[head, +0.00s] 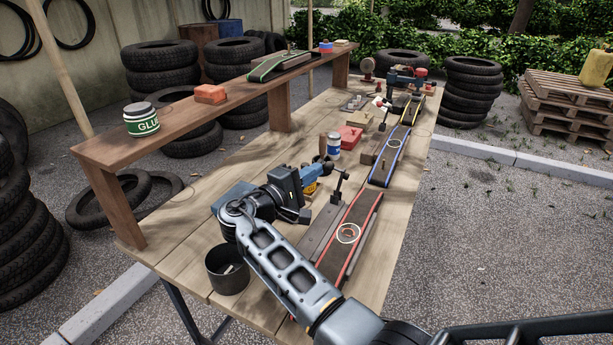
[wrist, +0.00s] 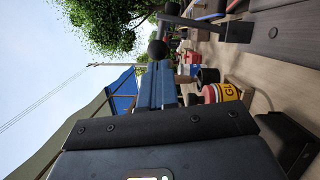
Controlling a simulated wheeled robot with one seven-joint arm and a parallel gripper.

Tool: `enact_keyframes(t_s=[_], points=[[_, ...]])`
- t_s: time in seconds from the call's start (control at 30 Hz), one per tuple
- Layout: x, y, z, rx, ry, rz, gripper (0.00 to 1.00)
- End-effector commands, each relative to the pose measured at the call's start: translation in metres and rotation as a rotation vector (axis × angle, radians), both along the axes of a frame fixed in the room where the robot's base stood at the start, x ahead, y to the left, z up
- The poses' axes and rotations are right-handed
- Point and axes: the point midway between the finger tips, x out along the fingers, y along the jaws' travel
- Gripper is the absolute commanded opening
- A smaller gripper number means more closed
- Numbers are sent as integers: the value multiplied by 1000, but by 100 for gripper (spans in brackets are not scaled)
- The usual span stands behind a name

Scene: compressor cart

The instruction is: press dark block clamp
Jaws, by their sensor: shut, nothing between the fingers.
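The dark block (head: 322,231) lies on the workbench beside a red-edged dark strip (head: 350,228). Its black clamp (head: 337,187) stands up from the block, with a lever and a round knob on top. In the wrist view, the dark block (wrist: 284,37) is at the upper right, and the clamp's black knob (wrist: 157,49) shows just beyond my fingertips. My gripper (head: 326,167) is level, left of the clamp, with blue fingers shut and empty. The fingers also show in the wrist view (wrist: 157,68). Whether they touch the knob I cannot tell.
A yellow-labelled glue tin (wrist: 222,93) stands close by my fingers. A dark cup (head: 227,272) sits near my arm. A white-and-blue jar (head: 333,146), a red box (head: 350,136) and a blue-edged strip (head: 388,157) are farther back. A raised shelf (head: 180,117) runs along the left.

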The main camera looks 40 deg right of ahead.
Motion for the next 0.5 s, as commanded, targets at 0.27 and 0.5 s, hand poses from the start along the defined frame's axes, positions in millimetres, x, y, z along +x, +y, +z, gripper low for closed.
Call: enact_keyframes(t_s=[0.27,0.5], points=[[0,0,0,1,-2,-1,0],[-4,-1,2,16,-44,-1,0]])
